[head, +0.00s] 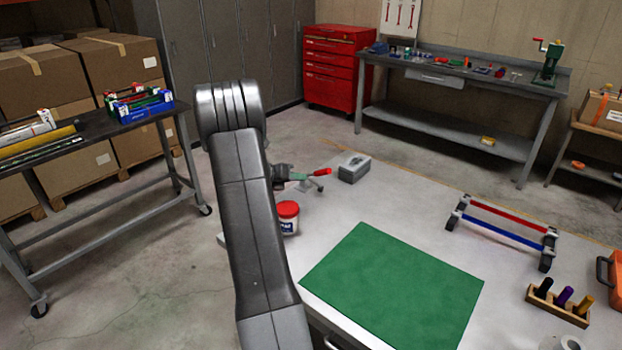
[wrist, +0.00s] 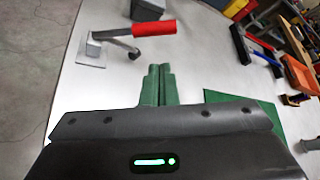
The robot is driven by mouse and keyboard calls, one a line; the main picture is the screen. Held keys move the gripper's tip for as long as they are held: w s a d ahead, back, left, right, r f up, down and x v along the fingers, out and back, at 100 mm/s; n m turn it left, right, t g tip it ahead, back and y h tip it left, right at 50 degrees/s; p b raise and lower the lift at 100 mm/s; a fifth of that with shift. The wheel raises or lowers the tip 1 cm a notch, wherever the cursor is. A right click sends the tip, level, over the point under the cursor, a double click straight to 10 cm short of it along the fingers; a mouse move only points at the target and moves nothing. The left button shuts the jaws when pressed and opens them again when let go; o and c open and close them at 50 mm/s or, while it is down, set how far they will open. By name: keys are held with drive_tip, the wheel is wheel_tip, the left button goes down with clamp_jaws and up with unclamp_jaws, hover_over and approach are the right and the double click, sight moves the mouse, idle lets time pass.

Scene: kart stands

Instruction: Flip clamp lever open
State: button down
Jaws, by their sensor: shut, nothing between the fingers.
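The clamp (wrist: 96,48) is a grey metal toggle clamp on a square plate near the left edge of the white table. Its lever has a red grip (wrist: 153,28) that points right in the wrist view. The red grip also shows in the head view (head: 321,172), just right of my arm. My gripper (wrist: 158,70) has green fingers, shut together and empty. The fingertips are below the red grip in the wrist view, apart from it. In the head view my arm hides part of the clamp area.
The white table (head: 375,210) carries a green mat (head: 395,287), a red-lidded tub (head: 288,217), a grey box (head: 354,167), and a stand with red and blue bars (head: 507,223). A wooden holder with coloured grips (head: 560,302) stands at right. The table between mat and grey box is clear.

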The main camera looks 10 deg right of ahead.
sight(323, 174)
drive_tip(key=p+x, duration=0.1)
drive_tip(key=x, duration=0.8)
drive_tip(key=shift+f, duration=0.15)
drive_tip(key=shift+w+p, duration=0.1)
drive_tip(key=shift+p, duration=0.25)
drive_tip(key=shift+r+n+p, duration=0.3)
drive_tip(key=shift+r, duration=0.05)
drive_tip(key=shift+w+a+r, duration=0.1)
drive_tip(key=shift+w+a+r+n+g+h+p, duration=0.15)
drive_tip(key=shift+r+n+g+h+p, duration=0.15)
drive_tip(key=shift+r+h+p, duration=0.35)
drive_tip(key=w+a+r+n+g+h+p, duration=0.1)
drive_tip(key=w+a+r+n+h+p, duration=0.1)
drive_tip(key=w+a+r+n+h, duration=0.1)
drive_tip(key=shift+w+a+r+n+h+p, duration=0.35)
drive_tip(key=shift+w+a+n+h, duration=0.2)
drive_tip(key=shift+w+a+n, duration=0.8)
